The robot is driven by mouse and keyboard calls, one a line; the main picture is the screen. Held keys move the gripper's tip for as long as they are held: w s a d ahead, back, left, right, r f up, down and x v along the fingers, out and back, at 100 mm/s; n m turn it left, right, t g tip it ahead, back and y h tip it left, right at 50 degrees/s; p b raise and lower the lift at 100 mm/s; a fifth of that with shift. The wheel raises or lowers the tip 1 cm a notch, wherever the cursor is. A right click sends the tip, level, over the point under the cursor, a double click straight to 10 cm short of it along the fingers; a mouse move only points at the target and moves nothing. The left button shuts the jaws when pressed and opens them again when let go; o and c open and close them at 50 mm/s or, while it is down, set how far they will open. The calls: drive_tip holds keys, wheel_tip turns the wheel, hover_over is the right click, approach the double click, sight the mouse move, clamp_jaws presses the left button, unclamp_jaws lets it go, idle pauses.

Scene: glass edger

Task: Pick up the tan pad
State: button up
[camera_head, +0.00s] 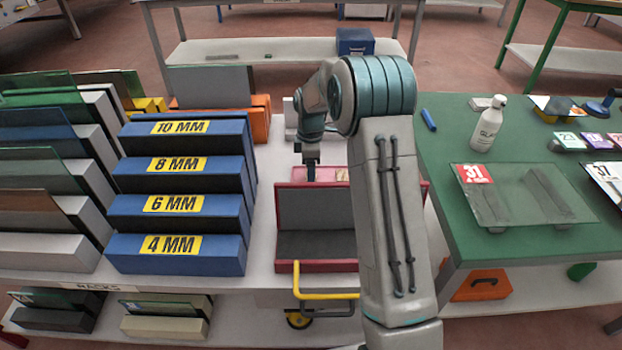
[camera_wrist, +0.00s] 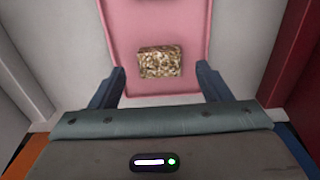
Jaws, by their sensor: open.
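The tan pad (camera_wrist: 160,62) is a small, mottled brown-and-cream block lying in a shallow pink tray (camera_wrist: 180,15) in the wrist view. My gripper (camera_wrist: 161,77) is open above the tray, with one dark blue finger to each side of the pad's near end. The fingers are apart from the pad, with pink showing between. In the head view my gripper (camera_head: 310,172) points down at the pink tray (camera_head: 327,173), behind the red-rimmed bin. My arm hides part of the tray there, and I cannot make out the pad clearly.
The red-rimmed grey bin (camera_head: 316,265) stands just in front of the tray. Blue racks labelled in millimetres (camera_head: 178,206) are on the left. A green table (camera_head: 450,135) on the right holds a white bottle (camera_head: 488,124) and a glass sheet (camera_head: 525,195).

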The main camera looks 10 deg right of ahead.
wheel_tip(320, 180, down, 2)
drive_tip(key=shift+f, duration=0.1)
drive_tip(key=c, duration=1.1)
drive_tip(key=shift+o, duration=0.2)
